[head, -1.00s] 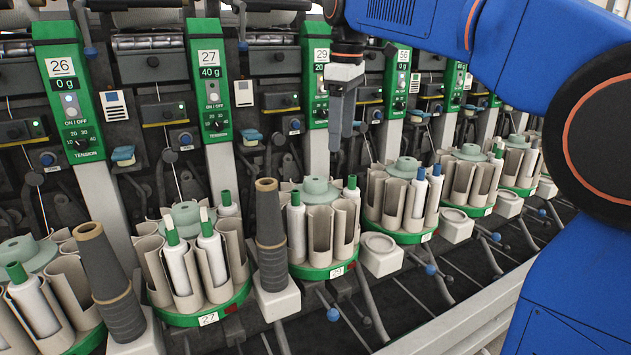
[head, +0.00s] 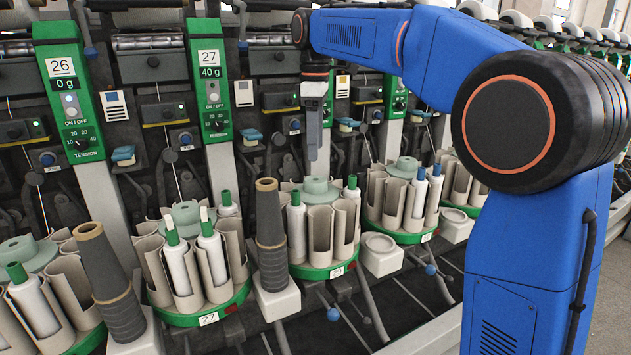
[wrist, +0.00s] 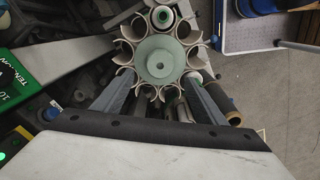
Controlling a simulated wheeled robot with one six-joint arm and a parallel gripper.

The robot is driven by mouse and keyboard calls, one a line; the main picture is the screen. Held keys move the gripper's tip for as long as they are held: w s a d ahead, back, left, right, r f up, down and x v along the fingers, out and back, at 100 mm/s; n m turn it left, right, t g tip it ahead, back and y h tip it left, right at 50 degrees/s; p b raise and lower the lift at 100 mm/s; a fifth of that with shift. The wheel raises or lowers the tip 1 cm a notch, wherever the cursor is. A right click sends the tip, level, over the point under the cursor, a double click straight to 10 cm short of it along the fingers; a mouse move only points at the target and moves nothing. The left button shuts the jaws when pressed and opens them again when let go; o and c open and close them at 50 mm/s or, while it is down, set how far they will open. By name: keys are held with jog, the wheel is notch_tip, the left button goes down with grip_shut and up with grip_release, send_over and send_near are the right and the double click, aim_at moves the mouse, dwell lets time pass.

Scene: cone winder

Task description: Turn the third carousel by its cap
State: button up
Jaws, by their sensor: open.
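The third carousel (head: 336,270) has a green base, beige open holders and a pale green cap (head: 315,187) at its centre. It carries a few white tubes with green tips. In the head view my gripper (head: 312,155) points down just above this cap, apart from it. In the wrist view the cap (wrist: 160,62) lies ahead of and between the two spread fingers of my gripper (wrist: 160,78). My gripper is open and empty. In the head view one finger largely hides the other.
Neighbouring carousels stand left (head: 195,310) and right (head: 402,235) in the row. A dark cone (head: 270,235) stands upright on a pale block left of the third carousel. Green tension panels (head: 208,80) and yarn units rise close behind.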

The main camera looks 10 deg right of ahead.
aim_at(315, 179)
notch_tip(315, 179, down, 10)
jog(key=shift+f, duration=0.25)
dwell(0.3)
jog(key=c, duration=1.5)
jog(key=shift+n, duration=0.4)
